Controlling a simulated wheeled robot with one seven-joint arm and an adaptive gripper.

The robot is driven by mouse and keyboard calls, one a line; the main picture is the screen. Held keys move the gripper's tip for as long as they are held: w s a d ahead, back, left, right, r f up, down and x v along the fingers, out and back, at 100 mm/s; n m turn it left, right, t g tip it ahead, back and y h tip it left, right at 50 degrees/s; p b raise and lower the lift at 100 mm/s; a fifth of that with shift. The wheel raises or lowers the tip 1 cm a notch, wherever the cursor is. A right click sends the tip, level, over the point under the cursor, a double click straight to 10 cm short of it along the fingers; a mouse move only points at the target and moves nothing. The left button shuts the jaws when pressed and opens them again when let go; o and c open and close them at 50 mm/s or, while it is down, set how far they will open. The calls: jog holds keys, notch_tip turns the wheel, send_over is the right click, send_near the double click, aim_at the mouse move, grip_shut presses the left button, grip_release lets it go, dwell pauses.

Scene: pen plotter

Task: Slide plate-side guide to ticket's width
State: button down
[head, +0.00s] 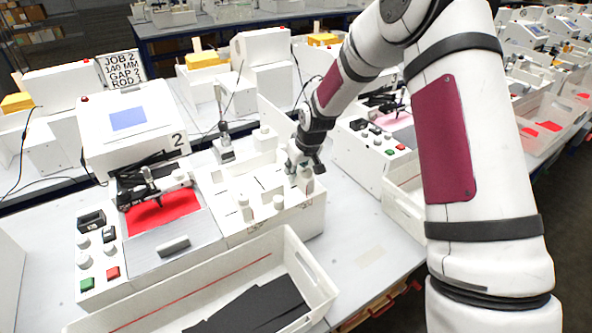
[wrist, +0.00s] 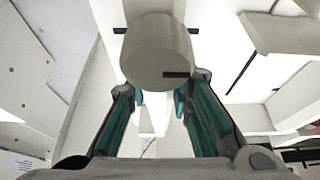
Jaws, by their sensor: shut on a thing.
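My gripper (head: 303,160) is at the right end of the white guide bed (head: 268,228), beside the plotter (head: 135,120) marked 2. It is shut on a pale round knob (head: 306,184), the rightmost of three upright posts there. In the wrist view the knob (wrist: 158,50) stands large between the teal fingers (wrist: 160,98), with a short black mark on its side. Two other pale posts, one at left (head: 245,210) and one in the middle (head: 278,202), stand apart from my gripper. Which guide the held knob belongs to, and the ticket, I cannot tell.
A sign (head: 120,68) reads JOB 2, 140 MM, GAP ?, ROD 1. A red sheet (head: 165,208) lies on the plotter above a grey plate (head: 150,245) with a handle. A white bin (head: 310,265) with dark sheets stands in front. Another plotter station (head: 365,150) is close on the right.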

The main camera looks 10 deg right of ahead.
jog(key=shift+s+a, duration=0.15)
jog(key=shift+a, duration=0.5)
jog(key=c, duration=1.4)
grip_release()
jog(key=shift+d, duration=0.1)
jog(key=shift+r, duration=0.15)
jog(key=v, duration=1.1)
jog(key=shift+s+r, duration=0.25)
jog(key=shift+r, duration=0.05)
jog(key=s+d+r+m+h, duration=0.1)
jog(key=s+r+m+h, duration=0.1)
jog(key=s+r, duration=1.4)
jog(key=s+m+t, duration=0.1)
jog(key=s, duration=1.6)
jog(key=shift+d+r+m+y+b, duration=0.3)
jog(key=shift+d+r+b, duration=0.05)
jog(key=shift+d, duration=0.1)
